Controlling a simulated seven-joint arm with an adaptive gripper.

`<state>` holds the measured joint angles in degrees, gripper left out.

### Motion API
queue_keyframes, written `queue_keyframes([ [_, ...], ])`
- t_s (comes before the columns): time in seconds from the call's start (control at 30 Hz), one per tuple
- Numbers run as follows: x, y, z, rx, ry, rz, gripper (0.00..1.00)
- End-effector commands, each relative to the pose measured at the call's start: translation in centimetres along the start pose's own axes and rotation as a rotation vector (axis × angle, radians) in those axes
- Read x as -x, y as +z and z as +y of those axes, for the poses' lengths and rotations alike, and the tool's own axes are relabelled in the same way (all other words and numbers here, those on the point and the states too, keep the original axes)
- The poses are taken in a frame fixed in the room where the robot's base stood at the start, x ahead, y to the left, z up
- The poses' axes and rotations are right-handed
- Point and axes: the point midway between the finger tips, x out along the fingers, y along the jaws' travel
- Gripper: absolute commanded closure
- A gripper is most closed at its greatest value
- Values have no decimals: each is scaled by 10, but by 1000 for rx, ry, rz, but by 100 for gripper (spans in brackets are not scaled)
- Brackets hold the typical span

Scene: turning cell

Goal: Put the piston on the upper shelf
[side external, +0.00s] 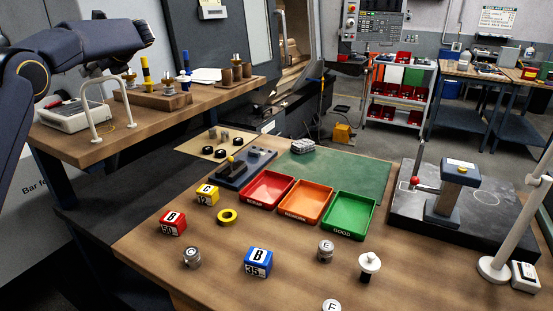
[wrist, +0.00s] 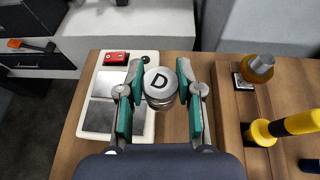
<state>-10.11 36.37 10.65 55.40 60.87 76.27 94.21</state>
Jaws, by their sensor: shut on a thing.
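The piston (wrist: 160,90), a silver metal cylinder with a black D on its top, is between the fingers of my gripper (wrist: 159,74) in the wrist view. My gripper is shut on it. The piston looks upright, over the wooden upper shelf (wrist: 176,128) beside a white and grey instrument. The gap between the piston's base and the shelf cannot be told. In the side external view the upper shelf (side external: 112,146) is at the upper left, with my arm over it; my gripper and the held piston cannot be made out there.
The white instrument (side external: 70,117) stands on the shelf's left part, with a white arched rail (side external: 94,84) close by. A wooden gauge block (side external: 155,99) is further right. On the lower bench are similar cylinders C (side external: 192,258) and E (side external: 326,251), and coloured trays (side external: 349,213).

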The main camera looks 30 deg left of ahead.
Motion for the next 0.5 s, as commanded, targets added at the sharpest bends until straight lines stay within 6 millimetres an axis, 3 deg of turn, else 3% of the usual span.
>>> queue_keyframes([
  [0.2, -30, -33, -32, 0, 1, 0, 100],
  [0.5, -45, -50, -46, -1, 1, 0, 100],
])
